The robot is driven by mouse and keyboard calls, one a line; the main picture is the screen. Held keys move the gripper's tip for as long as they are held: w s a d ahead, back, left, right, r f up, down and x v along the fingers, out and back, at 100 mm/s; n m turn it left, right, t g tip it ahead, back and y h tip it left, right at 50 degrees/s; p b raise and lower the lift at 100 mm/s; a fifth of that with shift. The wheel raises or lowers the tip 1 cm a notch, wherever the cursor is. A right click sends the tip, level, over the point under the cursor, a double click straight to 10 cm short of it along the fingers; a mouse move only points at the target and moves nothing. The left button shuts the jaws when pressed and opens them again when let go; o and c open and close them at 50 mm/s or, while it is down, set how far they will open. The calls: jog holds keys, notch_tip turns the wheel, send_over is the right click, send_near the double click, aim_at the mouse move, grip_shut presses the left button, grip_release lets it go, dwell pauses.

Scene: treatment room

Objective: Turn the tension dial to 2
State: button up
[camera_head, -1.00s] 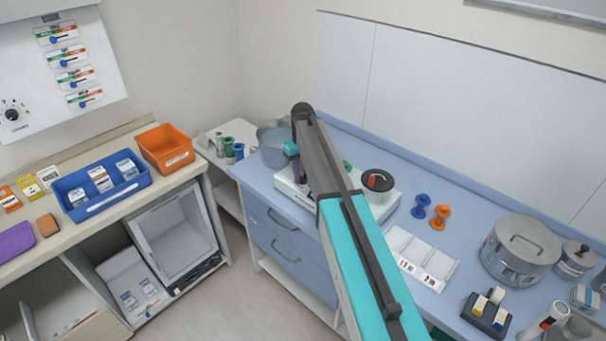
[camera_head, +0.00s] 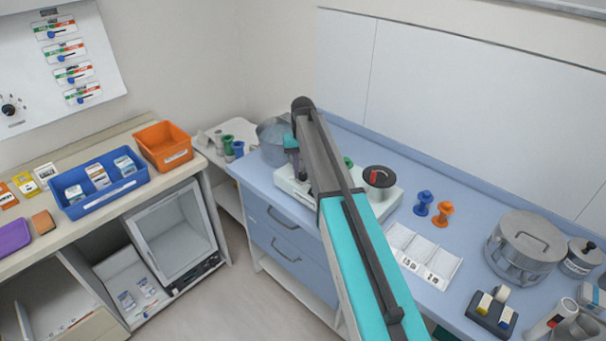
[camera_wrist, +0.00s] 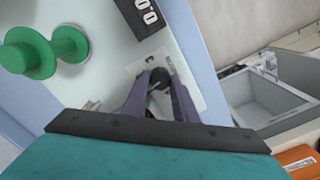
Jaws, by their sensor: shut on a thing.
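The tension dial (camera_wrist: 160,76) is a small black knob on a pale plate on the white machine (camera_wrist: 95,95). In the wrist view my gripper (camera_wrist: 159,80) has its two dark purple fingers on either side of the knob, shut on it. The dial's scale marks are too small to read, so its setting cannot be told. A black counter (camera_wrist: 146,14) with white digits sits above the dial. In the head view the machine (camera_head: 388,204) stands on the blue counter, and my arm hides the dial.
A green spool (camera_wrist: 42,52) stands on the machine, left of my gripper in the wrist view. Blue (camera_head: 423,203) and orange (camera_head: 442,213) spools and a white tray (camera_head: 420,252) lie farther right.

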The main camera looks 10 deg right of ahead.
aim_at(302, 173)
jog(key=m+b, duration=0.1)
jog(key=m, duration=0.2)
jog(key=shift+f+m+b, duration=0.1)
jog(key=shift+m+b, duration=0.85)
jog(key=shift+m, duration=1.15)
jog(key=o, duration=1.1)
jog(key=shift+r, duration=0.2)
jog(key=shift+r+b, duration=2.1)
jog(key=shift+r, duration=4.7)
jog(key=shift+f, duration=0.1)
